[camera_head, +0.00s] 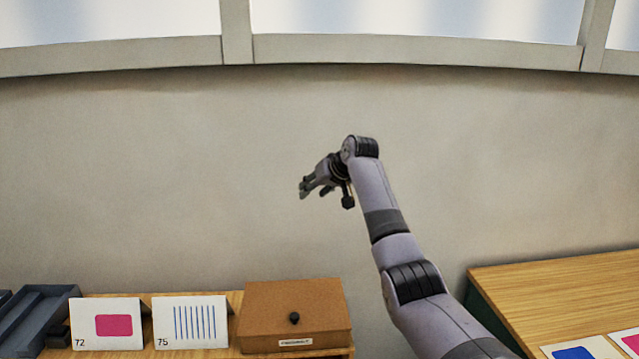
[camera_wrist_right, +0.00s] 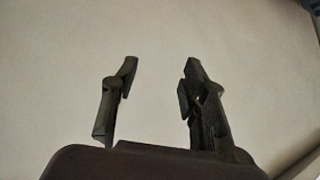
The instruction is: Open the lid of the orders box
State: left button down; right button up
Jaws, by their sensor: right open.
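A brown wooden box (camera_head: 292,304) stands at the right end of the left table. Its lid is closed and has a small black knob (camera_head: 294,318). A white label on its front is too small to read, so I cannot tell for sure that it is the orders box. My right gripper (camera_head: 312,190) is raised in the air above the box, apart from it, in front of the wall. In the right wrist view its two fingers (camera_wrist_right: 158,95) are spread apart with nothing between them. My left gripper is not in view.
Two white cards, one with a pink shape (camera_head: 106,324) and one with blue stripes (camera_head: 190,322), stand left of the box. A dark grey tray (camera_head: 40,312) is at the far left. Another wooden table (camera_head: 560,290) with cards is at the right, across a gap.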

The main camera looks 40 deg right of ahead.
jog(key=shift+s+d+r, duration=0.15)
jog(key=shift+s+r, duration=0.15)
jog(key=shift+r, duration=0.35)
jog(key=shift+s+d+r, duration=0.1)
jog(key=shift+s+r, duration=0.15)
jog(key=shift+r, duration=0.35)
jog(key=v, duration=1.2)
